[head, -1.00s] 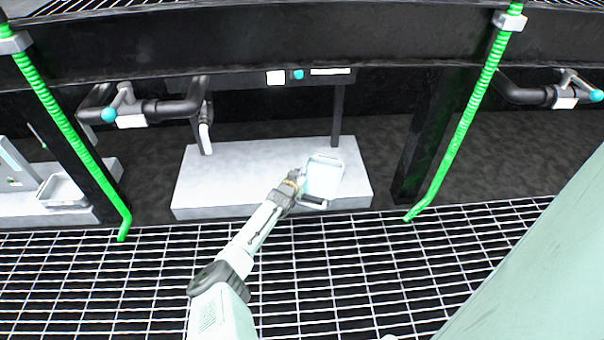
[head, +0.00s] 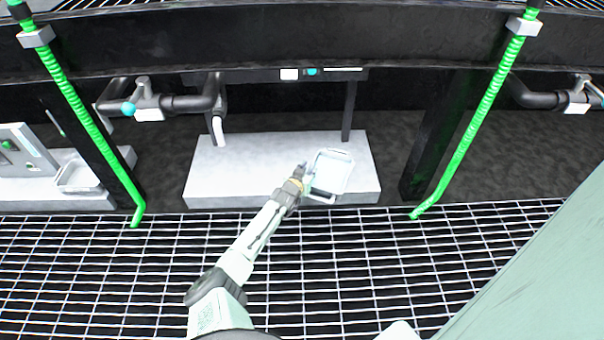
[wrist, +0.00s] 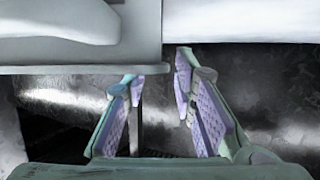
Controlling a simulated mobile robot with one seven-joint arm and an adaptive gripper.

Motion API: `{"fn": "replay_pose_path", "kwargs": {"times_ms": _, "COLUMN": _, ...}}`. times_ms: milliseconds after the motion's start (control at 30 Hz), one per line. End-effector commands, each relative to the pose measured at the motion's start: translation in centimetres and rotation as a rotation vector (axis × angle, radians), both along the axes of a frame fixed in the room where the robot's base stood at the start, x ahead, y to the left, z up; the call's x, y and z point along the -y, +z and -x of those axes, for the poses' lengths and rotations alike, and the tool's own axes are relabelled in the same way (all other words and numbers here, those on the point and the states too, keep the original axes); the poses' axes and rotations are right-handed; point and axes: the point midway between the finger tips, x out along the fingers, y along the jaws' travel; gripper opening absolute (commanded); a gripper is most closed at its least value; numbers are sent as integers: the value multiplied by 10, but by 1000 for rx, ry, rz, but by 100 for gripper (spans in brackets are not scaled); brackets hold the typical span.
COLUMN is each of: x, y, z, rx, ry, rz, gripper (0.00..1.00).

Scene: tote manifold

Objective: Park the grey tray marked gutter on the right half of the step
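A pale grey tray (head: 334,172) is at the right half of the white step (head: 235,172), its near edge close to the step's front. I cannot read any marking on it or tell whether it rests fully flat. My gripper (head: 308,180) is at the tray's left side. In the wrist view the tray's rim (wrist: 60,70) crosses the upper left. The right finger is just beyond the tray's edge, with a small gap.
Another grey tray (head: 80,178) lies on a separate pale step at the left, beside a grey box (head: 25,150). Green posts (head: 466,125) flank the white step. Pipes with valves (head: 160,103) hang behind it. Open grating (head: 330,260) lies in front.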

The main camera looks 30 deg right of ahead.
Motion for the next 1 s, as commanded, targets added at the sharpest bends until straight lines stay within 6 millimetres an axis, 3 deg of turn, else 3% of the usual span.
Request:
{"fn": "replay_pose_path", "kwargs": {"times_ms": 100, "x": -18, "y": 15, "z": 12, "rx": -2, "ry": 5, "rz": 5, "gripper": 25}}
{"fn": "replay_pose_path", "kwargs": {"times_ms": 400, "x": -51, "y": 27, "z": 33, "rx": 0, "ry": 4, "rz": 1, "gripper": 25}}
{"fn": "replay_pose_path", "kwargs": {"times_ms": 1000, "x": -60, "y": 30, "z": 42, "rx": 1, "ry": 0, "rz": -1, "gripper": 25}}
